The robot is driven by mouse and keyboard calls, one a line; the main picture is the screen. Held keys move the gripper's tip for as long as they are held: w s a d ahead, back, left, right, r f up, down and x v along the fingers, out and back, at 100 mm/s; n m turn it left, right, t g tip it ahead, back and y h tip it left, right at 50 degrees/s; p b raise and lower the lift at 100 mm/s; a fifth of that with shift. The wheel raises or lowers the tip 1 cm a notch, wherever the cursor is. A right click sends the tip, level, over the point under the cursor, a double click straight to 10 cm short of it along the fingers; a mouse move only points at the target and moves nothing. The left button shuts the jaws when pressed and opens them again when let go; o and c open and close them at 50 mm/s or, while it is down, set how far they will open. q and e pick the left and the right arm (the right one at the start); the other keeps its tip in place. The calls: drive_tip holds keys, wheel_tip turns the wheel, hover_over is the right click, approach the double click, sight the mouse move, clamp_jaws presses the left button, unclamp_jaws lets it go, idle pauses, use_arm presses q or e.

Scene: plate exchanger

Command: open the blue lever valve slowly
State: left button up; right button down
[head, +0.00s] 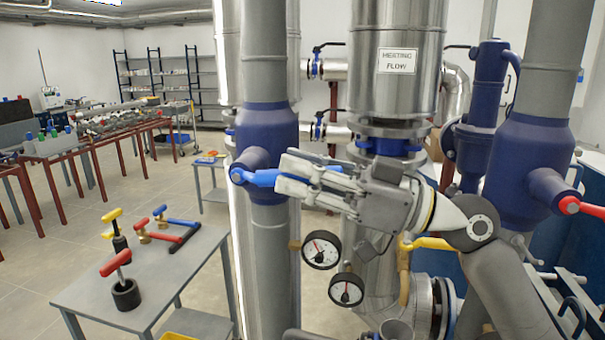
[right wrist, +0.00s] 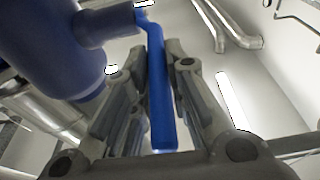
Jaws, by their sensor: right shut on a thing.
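The blue lever (head: 262,177) sticks out to the right from the stem of a dark blue valve body (head: 268,130) on a grey vertical pipe in the head view. My right gripper (head: 290,180) comes in from the right and is shut around the lever. In the right wrist view the blue lever (right wrist: 160,95) runs between the two fingers of the right gripper (right wrist: 157,95), from the valve stem at the top down toward the palm. My left gripper is not in view.
Two pressure gauges (head: 321,249) hang below my right arm, near a yellow handle (head: 430,243). A second blue valve with a red lever (head: 580,206) is at the right. A grey table (head: 150,290) with loose valves and levers stands at the lower left.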

drive_tip(key=shift+r, duration=0.2)
drive_tip(key=c, duration=1.6)
unclamp_jaws()
drive_tip(key=shift+o, duration=0.9)
drive_tip(key=shift+f, duration=0.1)
drive_tip(key=shift+d+f, duration=0.2)
drive_tip(key=shift+d, duration=0.25)
drive_tip(key=v, duration=1.1)
drive_tip(key=shift+s+r, duration=0.1)
drive_tip(key=shift+s, duration=0.05)
